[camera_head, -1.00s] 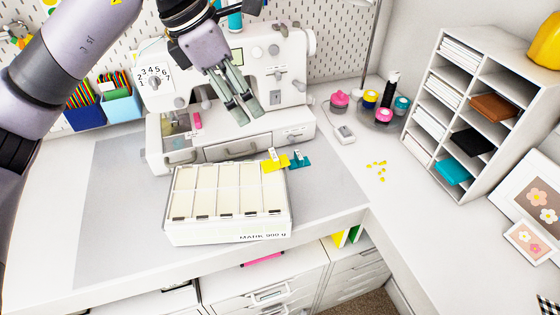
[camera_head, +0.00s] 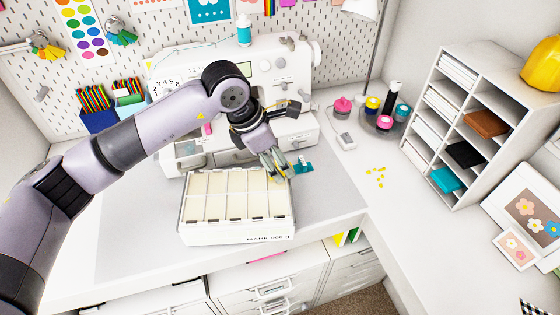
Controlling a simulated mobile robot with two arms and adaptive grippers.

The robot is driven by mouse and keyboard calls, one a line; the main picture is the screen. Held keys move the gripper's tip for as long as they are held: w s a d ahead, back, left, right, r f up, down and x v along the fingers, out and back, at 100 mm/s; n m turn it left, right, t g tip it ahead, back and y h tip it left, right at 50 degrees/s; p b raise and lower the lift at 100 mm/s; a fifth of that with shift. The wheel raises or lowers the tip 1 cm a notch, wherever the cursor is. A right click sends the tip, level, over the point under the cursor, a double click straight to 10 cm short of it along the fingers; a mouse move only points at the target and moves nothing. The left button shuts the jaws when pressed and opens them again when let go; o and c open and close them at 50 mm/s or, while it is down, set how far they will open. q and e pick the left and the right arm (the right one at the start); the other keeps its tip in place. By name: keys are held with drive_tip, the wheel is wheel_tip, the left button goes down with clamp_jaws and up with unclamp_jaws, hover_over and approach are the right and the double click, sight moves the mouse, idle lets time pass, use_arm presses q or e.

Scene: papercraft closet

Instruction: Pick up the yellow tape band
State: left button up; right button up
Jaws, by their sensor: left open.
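The yellow tape band (camera_head: 288,171) is at the back right corner of the white compartment box (camera_head: 237,236), beside a teal band (camera_head: 302,168). Only slivers of yellow show between and around my fingers. My left gripper (camera_head: 277,170) is open, pointing down right at the yellow band and covering most of it. I cannot tell whether the fingers touch it or stand around it. My right gripper is not in view.
A white sewing machine (camera_head: 296,68) stands close behind. A round tray with tape rolls (camera_head: 384,122), including a yellow one, is to the right, with a white mouse-like item (camera_head: 345,141) nearby. A shelf unit (camera_head: 482,110) stands at right.

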use_arm(q)
drive_tip(key=shift+x, duration=1.15)
drive_tip(key=c, duration=1)
drive_tip(key=shift+r, duration=0.15)
